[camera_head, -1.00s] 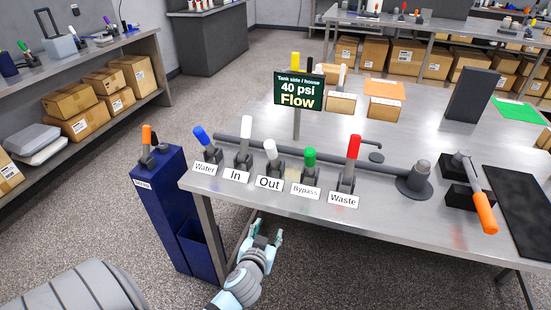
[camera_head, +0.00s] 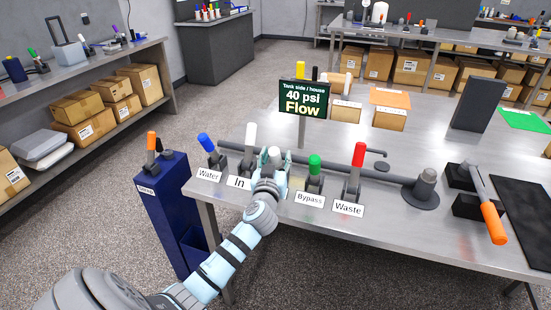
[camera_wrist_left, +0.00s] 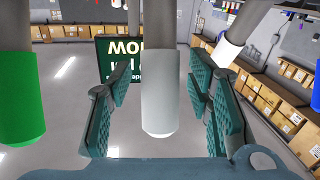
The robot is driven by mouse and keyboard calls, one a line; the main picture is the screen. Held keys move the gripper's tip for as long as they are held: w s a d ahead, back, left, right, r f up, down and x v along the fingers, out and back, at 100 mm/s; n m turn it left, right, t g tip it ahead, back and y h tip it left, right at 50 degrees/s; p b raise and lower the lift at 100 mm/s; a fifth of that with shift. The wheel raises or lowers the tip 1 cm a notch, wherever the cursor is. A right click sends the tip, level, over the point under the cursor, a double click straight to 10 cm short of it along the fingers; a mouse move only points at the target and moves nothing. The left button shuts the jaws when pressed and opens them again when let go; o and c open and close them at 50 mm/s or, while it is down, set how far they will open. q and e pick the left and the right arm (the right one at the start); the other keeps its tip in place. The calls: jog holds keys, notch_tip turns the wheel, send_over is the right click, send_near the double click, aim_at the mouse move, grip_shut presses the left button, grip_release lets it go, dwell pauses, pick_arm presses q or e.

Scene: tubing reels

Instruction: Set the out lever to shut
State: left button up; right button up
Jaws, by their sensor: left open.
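The out lever has a white handle (camera_head: 274,154) and stands roughly upright between the in lever and the bypass lever. My left gripper (camera_head: 272,162) is at it, with one finger on each side of the handle. In the left wrist view the white handle (camera_wrist_left: 160,90) stands between the open pads of my left gripper (camera_wrist_left: 160,100), with a small gap on both sides. The "Out" label is hidden behind my gripper. My right gripper is not in view.
The white in lever (camera_head: 250,136) is close on the left and the green bypass lever (camera_head: 314,164) close on the right. The blue water lever (camera_head: 206,142) and red waste lever (camera_head: 358,154) stand farther out. A sign (camera_head: 303,97) reading "40 psi Flow" stands behind.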

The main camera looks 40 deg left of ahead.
pick_arm(q)
grip_shut()
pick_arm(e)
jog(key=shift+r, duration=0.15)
